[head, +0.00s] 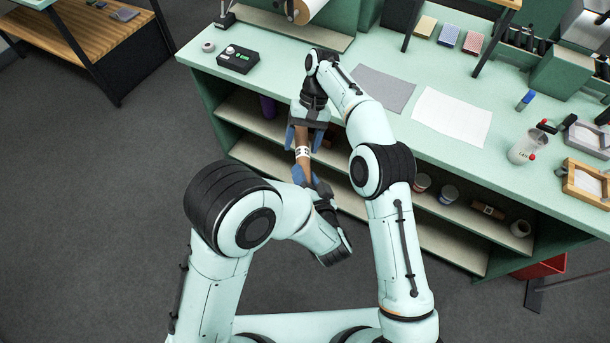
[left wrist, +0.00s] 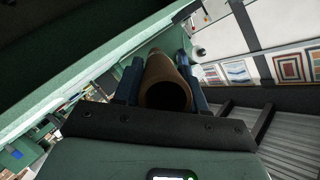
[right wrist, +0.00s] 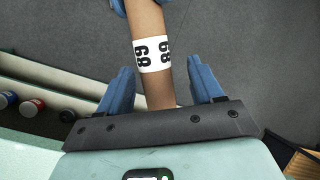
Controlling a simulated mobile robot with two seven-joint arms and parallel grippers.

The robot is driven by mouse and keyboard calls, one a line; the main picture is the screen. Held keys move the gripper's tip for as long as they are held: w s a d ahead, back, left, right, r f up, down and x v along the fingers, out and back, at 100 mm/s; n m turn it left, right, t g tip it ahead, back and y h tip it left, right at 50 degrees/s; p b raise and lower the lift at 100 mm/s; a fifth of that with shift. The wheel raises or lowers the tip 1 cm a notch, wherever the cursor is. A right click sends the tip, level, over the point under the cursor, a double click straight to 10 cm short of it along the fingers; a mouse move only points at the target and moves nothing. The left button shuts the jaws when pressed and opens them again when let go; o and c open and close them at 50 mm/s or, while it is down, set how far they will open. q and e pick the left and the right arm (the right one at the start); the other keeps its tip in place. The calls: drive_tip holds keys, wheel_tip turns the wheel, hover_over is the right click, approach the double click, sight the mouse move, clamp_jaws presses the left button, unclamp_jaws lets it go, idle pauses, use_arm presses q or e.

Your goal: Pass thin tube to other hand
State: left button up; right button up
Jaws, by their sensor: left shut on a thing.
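The thin tube is a brown cardboard tube (head: 302,168) with a white band numbered in black, held in front of the bench. My left gripper (head: 318,188) is shut on its lower part. In the left wrist view the tube's hollow end (left wrist: 165,95) shows between the left gripper's blue fingers (left wrist: 162,75). My right gripper (head: 304,138) is at the tube's upper end. In the right wrist view its blue fingers (right wrist: 162,85) are spread on both sides of the tube (right wrist: 148,20), with a gap at each side. The band (right wrist: 152,54) lies between or just beyond the fingertips.
The green bench (head: 370,55) stands behind the grippers, with open shelves (head: 250,110) below its top. The floor at left is clear.

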drive_tip(key=w+d+r+n+t+h, duration=0.2)
drive_tip(key=w+d+t, duration=0.3)
drive_tip(key=d, duration=0.2)
drive_tip(key=s+d+f+m+y, duration=0.1)
drive_tip(key=s+f, duration=0.3)
drive_tip(key=f, duration=0.6)
drive_tip(key=s+d+f+y, duration=0.1)
drive_tip(key=s+f, duration=0.2)
drive_tip(key=f, duration=0.8)
drive_tip(key=s+d+f+m, duration=0.1)
drive_tip(key=s+f+m, duration=0.2)
drive_tip(key=s+f, duration=0.95)
drive_tip(key=s+m, duration=0.2)
drive_tip(key=s, duration=1.4)
drive_tip(key=shift+s+r+g+y, duration=0.25)
drive_tip(key=shift+r+g+y, duration=0.05)
drive_tip(key=shift+g+y, duration=0.1)
